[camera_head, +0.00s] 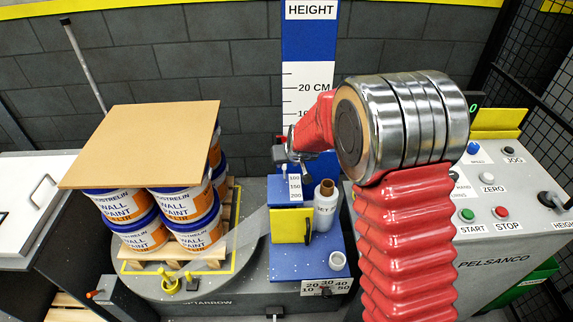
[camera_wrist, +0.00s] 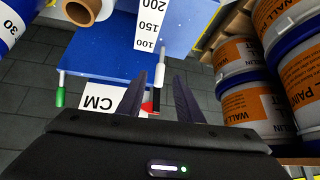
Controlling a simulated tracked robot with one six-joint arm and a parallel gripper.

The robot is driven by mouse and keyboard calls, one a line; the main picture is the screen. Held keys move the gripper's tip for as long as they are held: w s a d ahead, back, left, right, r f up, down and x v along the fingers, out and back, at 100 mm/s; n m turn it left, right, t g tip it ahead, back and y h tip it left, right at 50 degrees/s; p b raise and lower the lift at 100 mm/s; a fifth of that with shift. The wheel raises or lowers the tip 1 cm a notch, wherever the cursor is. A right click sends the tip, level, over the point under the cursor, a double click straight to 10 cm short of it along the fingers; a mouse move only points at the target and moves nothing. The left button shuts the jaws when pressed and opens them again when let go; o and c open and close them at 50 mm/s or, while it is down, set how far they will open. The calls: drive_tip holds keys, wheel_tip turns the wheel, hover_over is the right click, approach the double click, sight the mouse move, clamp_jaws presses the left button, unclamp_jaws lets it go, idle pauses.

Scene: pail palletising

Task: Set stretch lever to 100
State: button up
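The stretch scale (camera_head: 294,187), a white plate marked 100, 150 and 200, stands on the blue wrapping unit in the head view. It also shows upside down in the wrist view (camera_wrist: 149,22). A slim white-and-black rod with red at its lower end, seemingly the stretch lever (camera_wrist: 159,72), shows beside the 100 mark in the wrist view. My gripper (camera_wrist: 157,98) is open, its two dark fingers on either side of the rod with gaps visible. In the head view my gripper (camera_head: 283,151) is small and dark, just above the scale; finger contact there cannot be told.
Paint pails (camera_head: 181,203) under a cardboard sheet (camera_head: 150,143) stand on a pallet to the left. A film roll (camera_head: 325,208) stands right of the scale. The blue height mast (camera_head: 308,45) rises behind. A control console (camera_head: 490,245) is at right. A green-tipped rod (camera_wrist: 60,88) shows in the wrist view.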

drive_tip(key=shift+v, duration=1)
drive_tip(key=shift+c, duration=0.4)
drive_tip(key=shift+r, duration=0.1)
drive_tip(key=shift+c, duration=0.7)
drive_tip(key=shift+s+d+r, duration=0.15)
drive_tip(key=shift+s+r, duration=0.05)
drive_tip(key=shift+r, duration=0.1)
drive_tip(key=shift+c, duration=0.8)
drive_tip(key=v, duration=0.3)
drive_tip(key=d+v, duration=0.1)
drive_tip(key=v, duration=0.2)
drive_tip(key=d+v, duration=0.1)
drive_tip(key=v, duration=0.3)
drive_tip(key=shift+f, duration=0.2)
clamp_jaws()
drive_tip(key=s+d+r, duration=0.3)
drive_tip(key=s, duration=0.7)
drive_tip(key=s+d+r+m+h, duration=0.1)
drive_tip(key=s+d+r, duration=0.3)
drive_tip(key=s, duration=0.7)
drive_tip(key=s+d+r+m+g, duration=0.1)
drive_tip(key=s+d+r, duration=0.2)
drive_tip(key=s, duration=0.8)
drive_tip(key=shift+d+r+h, duration=0.3)
drive_tip(key=shift+d+h, duration=0.1)
drive_tip(key=shift+d, duration=0.2)
